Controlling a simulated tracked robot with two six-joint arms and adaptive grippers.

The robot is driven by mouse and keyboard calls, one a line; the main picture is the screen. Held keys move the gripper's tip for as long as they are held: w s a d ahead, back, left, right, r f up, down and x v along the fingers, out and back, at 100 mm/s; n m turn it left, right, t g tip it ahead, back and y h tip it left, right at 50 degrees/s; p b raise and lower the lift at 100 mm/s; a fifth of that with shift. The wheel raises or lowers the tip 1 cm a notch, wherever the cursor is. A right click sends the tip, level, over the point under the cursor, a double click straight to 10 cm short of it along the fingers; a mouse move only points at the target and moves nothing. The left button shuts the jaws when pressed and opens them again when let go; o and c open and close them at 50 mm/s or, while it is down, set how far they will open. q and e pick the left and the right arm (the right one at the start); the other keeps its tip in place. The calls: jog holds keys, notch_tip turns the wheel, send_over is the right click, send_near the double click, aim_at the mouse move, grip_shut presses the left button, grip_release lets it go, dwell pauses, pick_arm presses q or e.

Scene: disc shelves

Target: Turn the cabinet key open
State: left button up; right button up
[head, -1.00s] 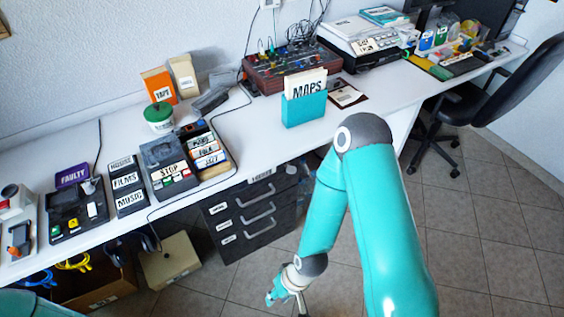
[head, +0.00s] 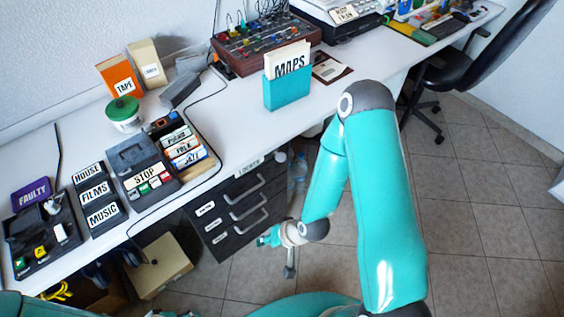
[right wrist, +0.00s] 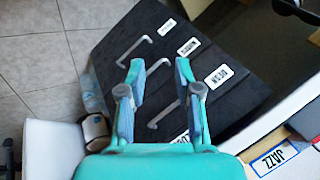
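The dark cabinet (head: 226,222) stands under the desk, with three drawers, pale bar handles and white labels. It also fills the middle of the right wrist view (right wrist: 118,48), where it looks tilted. I cannot make out a key or a lock in either view. My right gripper (head: 266,239) is in front of the cabinet's lower right part in the head view. In the right wrist view the right gripper (right wrist: 159,70) has its two fingers apart with nothing between them, pointing at the drawer fronts. My left gripper is not in view.
The white desk (head: 235,128) overhangs the cabinet. On it stand a teal MAPS box (head: 288,93), a STOP device (head: 142,163) and a tray of labelled discs (head: 184,150). A beige box (head: 160,265) is on the floor left of the cabinet.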

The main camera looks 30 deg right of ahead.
jog(key=w+d+f+m+t+b, duration=0.4)
jog(key=w+d+t+b, duration=0.15)
jog(key=d, duration=0.25)
jog(key=m+t+h+b, duration=0.2)
jog(key=m+t+b, duration=0.6)
jog(key=b, duration=0.1)
send_near(281, 157)
jog(key=shift+h, duration=0.3)
jog(key=w, duration=0.6)
jog(key=w+a, duration=0.1)
jog(key=w, duration=0.2)
jog(key=shift+w+f, duration=0.15)
jog(key=shift+w, duration=0.25)
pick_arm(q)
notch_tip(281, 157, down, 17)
